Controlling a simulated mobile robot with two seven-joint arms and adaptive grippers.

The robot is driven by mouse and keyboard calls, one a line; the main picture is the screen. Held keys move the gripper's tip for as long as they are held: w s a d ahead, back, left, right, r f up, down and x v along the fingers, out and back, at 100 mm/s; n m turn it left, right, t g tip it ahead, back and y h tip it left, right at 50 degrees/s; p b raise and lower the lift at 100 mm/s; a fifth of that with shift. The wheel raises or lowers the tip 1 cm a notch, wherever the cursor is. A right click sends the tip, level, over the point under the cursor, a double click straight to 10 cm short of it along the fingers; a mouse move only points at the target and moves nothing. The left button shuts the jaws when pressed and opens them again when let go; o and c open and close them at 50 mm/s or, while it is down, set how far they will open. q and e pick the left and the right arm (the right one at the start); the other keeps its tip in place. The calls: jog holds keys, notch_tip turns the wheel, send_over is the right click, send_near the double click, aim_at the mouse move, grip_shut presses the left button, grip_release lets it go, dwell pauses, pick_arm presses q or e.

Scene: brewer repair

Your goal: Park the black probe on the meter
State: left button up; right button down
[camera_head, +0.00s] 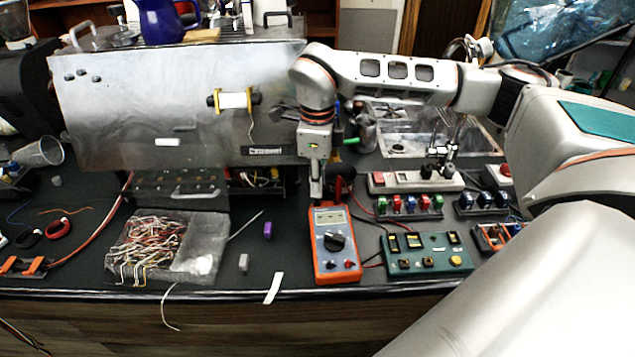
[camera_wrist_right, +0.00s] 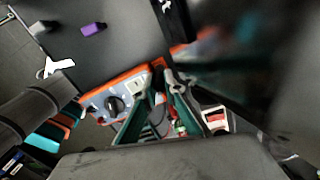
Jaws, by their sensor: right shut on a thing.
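The orange multimeter (camera_head: 334,262) lies face up near the bench's front edge, with a dark dial on its grey face; it also shows in the right wrist view (camera_wrist_right: 112,104). My right gripper (camera_head: 317,196) points down just at the meter's far end. It is shut on a thin dark thing, which I take to be the black probe (camera_wrist_right: 157,76); the fingers hide most of it. I cannot tell whether the probe touches the meter. A red probe or lead shows close by at the meter's top right. My left gripper is not in view.
A green board (camera_head: 428,252) with switches and a yellow button sits right of the meter, with red and black leads between. Several coloured terminals (camera_head: 410,205) stand behind. A clear bag of wires (camera_head: 168,245) lies left. A purple piece (camera_head: 267,230) lies on the mat.

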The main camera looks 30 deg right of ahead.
dwell(0.3)
jog(key=c, duration=2)
grip_release()
notch_tip(320, 180, up, 12)
jog(key=shift+f, duration=0.1)
